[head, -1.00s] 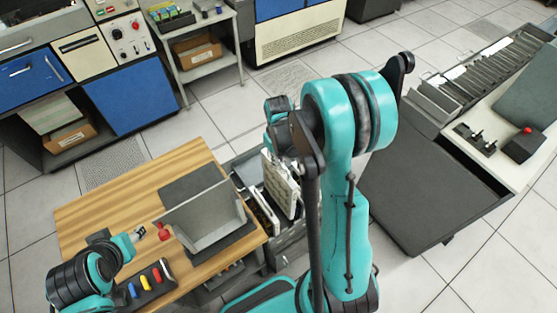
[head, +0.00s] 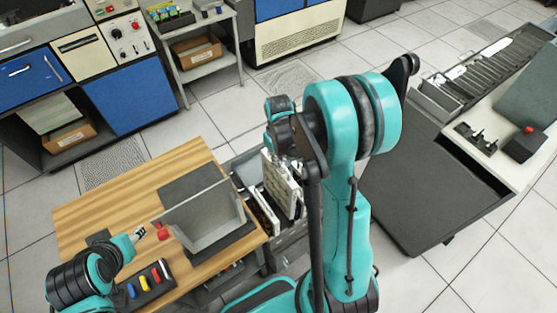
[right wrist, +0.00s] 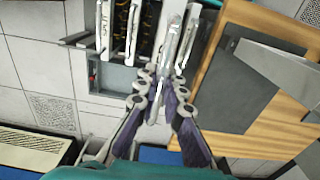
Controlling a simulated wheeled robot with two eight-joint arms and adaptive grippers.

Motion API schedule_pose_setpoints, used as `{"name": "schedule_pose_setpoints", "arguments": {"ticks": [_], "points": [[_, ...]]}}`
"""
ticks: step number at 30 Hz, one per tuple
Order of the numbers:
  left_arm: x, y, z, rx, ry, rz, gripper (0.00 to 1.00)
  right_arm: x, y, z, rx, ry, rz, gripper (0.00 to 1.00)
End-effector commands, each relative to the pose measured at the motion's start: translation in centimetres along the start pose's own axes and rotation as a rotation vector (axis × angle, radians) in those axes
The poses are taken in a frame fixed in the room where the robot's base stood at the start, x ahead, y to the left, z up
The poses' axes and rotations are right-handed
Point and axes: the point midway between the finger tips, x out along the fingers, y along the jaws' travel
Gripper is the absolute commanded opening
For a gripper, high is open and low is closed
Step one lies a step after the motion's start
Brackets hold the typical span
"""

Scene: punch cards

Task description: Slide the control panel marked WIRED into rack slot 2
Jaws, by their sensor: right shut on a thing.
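My right gripper (right wrist: 160,104) is shut on the lower end of a narrow pale panel (right wrist: 180,48), seen nearly edge-on in the right wrist view. Its label cannot be read, so I cannot confirm the WIRED marking. In the head view a pale panel (head: 283,186) stands upright below my right wrist, at the open rack (head: 290,244); my arm hides the fingers and part of the rack. Other upright panels (right wrist: 103,32) stand in the rack, left of the held one in the wrist view. Slot numbers are not legible. My left gripper (head: 142,235) is over the wooden table; its jaw opening is unclear.
The wooden table (head: 95,208) adjoins the rack and carries a grey angled holder (head: 205,216), a red-tipped thing (head: 162,231) and a dark block with coloured handles (head: 151,280). A dark-topped desk (head: 405,190) stands right. Floor shows behind the rack.

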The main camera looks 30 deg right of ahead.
Motion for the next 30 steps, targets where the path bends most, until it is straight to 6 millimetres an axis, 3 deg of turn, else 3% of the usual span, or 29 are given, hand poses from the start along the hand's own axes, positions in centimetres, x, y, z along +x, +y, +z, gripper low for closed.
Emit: {"name": "schedule_pose_setpoints", "arguments": {"ticks": [30], "points": [[3.5,0.0,2.5,0.000,0.000,0.000,0.45,4.4,0.0,0.0,0.000,0.000,0.000,0.00]]}}
